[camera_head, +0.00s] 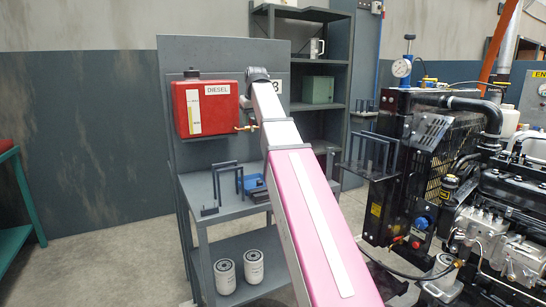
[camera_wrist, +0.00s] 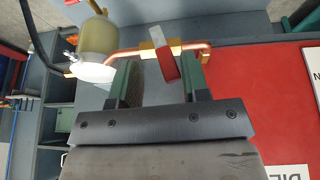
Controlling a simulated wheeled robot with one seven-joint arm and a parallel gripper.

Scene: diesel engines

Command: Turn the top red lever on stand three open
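In the wrist view a red lever (camera_wrist: 167,66) sits on a brass valve (camera_wrist: 156,45) in a copper pipe (camera_wrist: 200,46). My gripper (camera_wrist: 160,60) is open, with one green-dark finger on each side of the lever. Gaps show between the lever and both fingers; the right gap is narrower. In the head view stand three (camera_head: 225,120) carries a red diesel tank (camera_head: 207,107). A brass fitting (camera_head: 245,128) shows at the tank's lower right. My arm covers the part beside it, so the lever and fingertips are hidden there.
A pale filter bowl (camera_wrist: 97,40) with a black hose is close to my left finger in the wrist view. The stand's shelf holds dark brackets and a blue tray (camera_head: 254,184). Two white filters (camera_head: 254,266) stand below. A black engine (camera_head: 440,170) is at right.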

